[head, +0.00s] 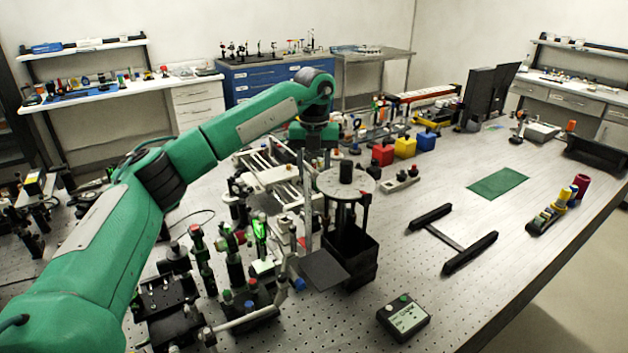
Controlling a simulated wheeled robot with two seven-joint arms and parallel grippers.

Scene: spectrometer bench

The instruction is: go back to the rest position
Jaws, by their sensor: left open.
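My left arm is green with black joints. It comes in from the left and bends down at the wrist over the middle of the bench. My left gripper (315,205) points down with its jaws apart, in front of the crowded optics and just left of a round grey platform (362,183) that bears a black cylinder (346,171). I see nothing held between its fingers, though the clutter behind makes the tips hard to pick out. My right gripper is out of view.
The perforated bench (400,255) has a dark bracket (487,252), a green mat (497,184) and a small control box (403,317) on its right half. Optics crowd the arm's underside; the right front is mostly clear.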

